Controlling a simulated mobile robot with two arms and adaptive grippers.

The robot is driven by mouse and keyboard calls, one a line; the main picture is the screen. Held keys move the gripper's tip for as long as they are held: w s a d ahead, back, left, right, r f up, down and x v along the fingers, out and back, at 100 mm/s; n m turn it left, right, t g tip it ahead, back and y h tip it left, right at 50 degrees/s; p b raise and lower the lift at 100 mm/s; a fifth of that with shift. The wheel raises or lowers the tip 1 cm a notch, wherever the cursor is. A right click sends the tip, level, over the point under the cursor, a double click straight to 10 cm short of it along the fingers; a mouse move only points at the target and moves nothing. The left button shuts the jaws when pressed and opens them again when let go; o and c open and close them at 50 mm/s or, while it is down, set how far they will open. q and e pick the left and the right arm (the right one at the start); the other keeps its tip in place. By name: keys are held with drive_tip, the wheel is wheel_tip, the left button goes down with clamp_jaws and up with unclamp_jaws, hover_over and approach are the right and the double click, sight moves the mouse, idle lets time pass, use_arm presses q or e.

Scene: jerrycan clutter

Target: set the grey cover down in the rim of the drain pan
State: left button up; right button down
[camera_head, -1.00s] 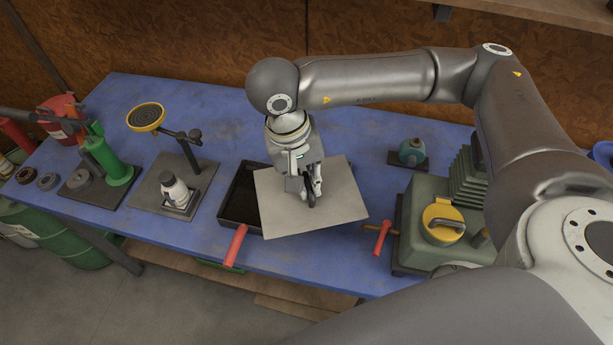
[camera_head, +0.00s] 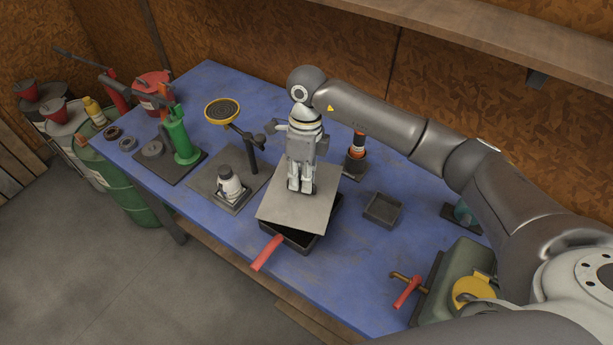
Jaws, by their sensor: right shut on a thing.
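The grey cover (camera_head: 290,214) is a flat square plate, held a little tilted over the black drain pan (camera_head: 297,240). The pan's near wall and a strip on its right side show; the plate hides the rest. I cannot tell whether the plate touches the pan's rim. My right gripper (camera_head: 300,188) comes down from above and is shut on the cover near its middle; the grip itself is partly hidden. My left gripper is not in view.
A red handle (camera_head: 266,253) sticks out at the pan's near left. A green machine (camera_head: 450,283) is at the right. Blue table (camera_head: 350,270) is bare in front.

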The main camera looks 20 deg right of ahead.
sight(302, 194)
drive_tip(key=m, duration=0.1)
drive_tip(key=f+m, duration=0.1)
drive_tip(key=m, duration=0.1)
drive_tip(key=shift+w+d+f+y, duration=0.2)
drive_tip(key=shift+w+f+y, duration=0.1)
drive_tip(key=shift+w, duration=0.1)
drive_tip(key=shift+t, duration=0.3)
wheel_tip(302, 194, down, 6)
drive_tip(key=b, duration=0.5)
drive_tip(key=shift+f+b, duration=0.1)
drive_tip(key=shift+b, duration=0.3)
drive_tip(key=shift+r+p, duration=0.3)
drive_tip(key=shift+p, duration=0.05)
drive_tip(key=shift+f+b, duration=0.15)
drive_tip(key=shift+b, duration=0.3)
drive_tip(key=shift+f+b, duration=0.55)
drive_tip(key=c, duration=1.5)
unclamp_jaws()
